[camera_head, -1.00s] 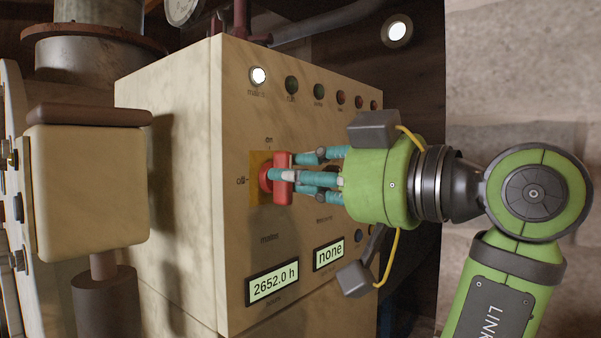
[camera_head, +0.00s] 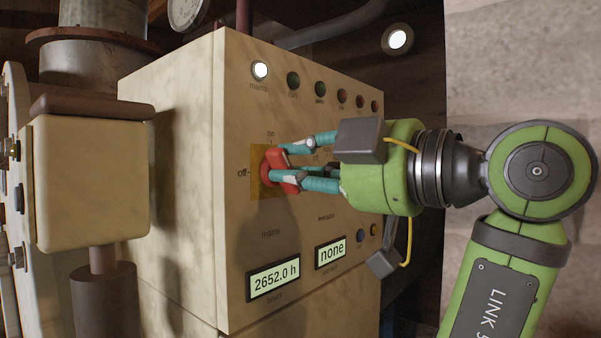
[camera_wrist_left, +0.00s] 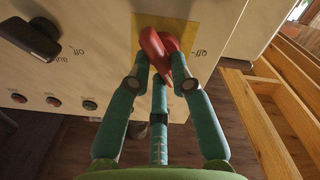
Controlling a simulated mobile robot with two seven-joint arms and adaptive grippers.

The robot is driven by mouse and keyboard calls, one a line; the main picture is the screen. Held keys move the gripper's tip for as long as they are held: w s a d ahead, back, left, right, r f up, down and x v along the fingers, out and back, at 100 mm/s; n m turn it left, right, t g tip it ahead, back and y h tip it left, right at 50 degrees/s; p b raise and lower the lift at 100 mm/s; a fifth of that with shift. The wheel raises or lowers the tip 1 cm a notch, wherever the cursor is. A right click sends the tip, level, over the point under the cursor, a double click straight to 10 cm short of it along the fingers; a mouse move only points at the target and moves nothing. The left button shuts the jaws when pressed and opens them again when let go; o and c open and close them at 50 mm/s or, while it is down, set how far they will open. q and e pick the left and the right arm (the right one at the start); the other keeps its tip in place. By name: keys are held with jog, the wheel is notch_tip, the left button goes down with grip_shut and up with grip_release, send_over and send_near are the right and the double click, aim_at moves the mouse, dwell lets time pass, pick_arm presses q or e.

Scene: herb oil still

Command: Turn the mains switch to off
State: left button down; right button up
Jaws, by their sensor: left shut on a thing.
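The mains switch is a red bar handle (camera_head: 289,186) on a yellow plate (camera_head: 262,191) on the cream panel, with "on" marked above and "off" at its left. The handle is tilted, its upper end leaning left, between upright and the "off" side. My left gripper (camera_head: 282,163) has its teal fingers shut on the handle and hides part of it. In the left wrist view the red handle (camera_wrist_left: 157,48) sits between the fingertips, slanted on the yellow plate (camera_wrist_left: 189,35). My right gripper is not in view.
A lit white lamp (camera_head: 260,70) labelled mains and several unlit coloured lamps line the panel top. Two displays, "2652.0 h" (camera_head: 273,281) and "none" (camera_head: 330,252), sit below the switch. A cream box (camera_head: 90,180) stands at the left.

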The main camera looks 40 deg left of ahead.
pick_arm(q)
jog(key=n, duration=0.3)
jog(key=n+b, duration=0.1)
jog(key=n, duration=0.1)
jog(key=shift+s+n, duration=0.2)
jog(key=shift+n, duration=0.2)
jog(key=n, duration=0.5)
jog(key=shift+s+f+b, duration=0.15)
jog(key=shift+b, duration=0.2)
jog(key=shift+n, duration=0.4)
jog(key=c, duration=1.1)
grip_release()
